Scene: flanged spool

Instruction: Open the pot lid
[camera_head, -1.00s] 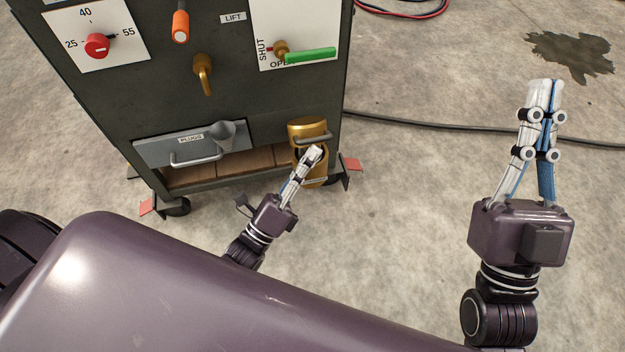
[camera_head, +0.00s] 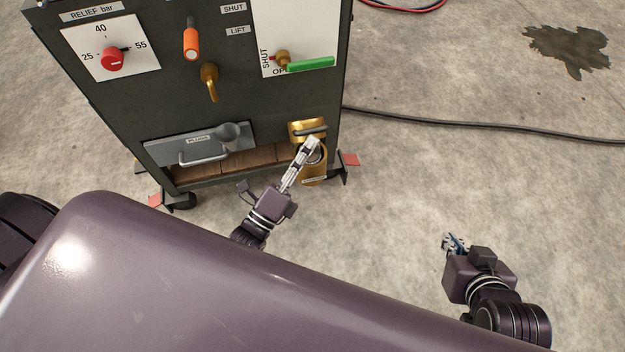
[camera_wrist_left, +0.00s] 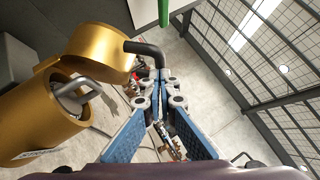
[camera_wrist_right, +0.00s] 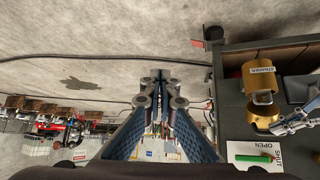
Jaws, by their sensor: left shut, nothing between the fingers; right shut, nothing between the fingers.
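The brass pot (camera_head: 315,172) stands at the lower right of the cabinet; its body also shows in the left wrist view (camera_wrist_left: 30,112). Its lid (camera_wrist_left: 97,52) is tilted up off the mouth, and a grey loop handle (camera_wrist_left: 72,100) shows in the opening. The lid's dark bent handle (camera_wrist_left: 147,52) reaches to my left gripper's fingertips (camera_wrist_left: 160,78); I cannot tell whether they touch. My left gripper (camera_head: 313,143) is shut and empty in front of the pot. My right gripper (camera_head: 455,243) is shut and empty, low over open floor, well right of the pot.
A grey drawer front (camera_head: 200,145) with a handle is left of the pot. Above are a green lever (camera_head: 311,64), a brass hook-shaped lever (camera_head: 209,82) and a red knob (camera_head: 112,59).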

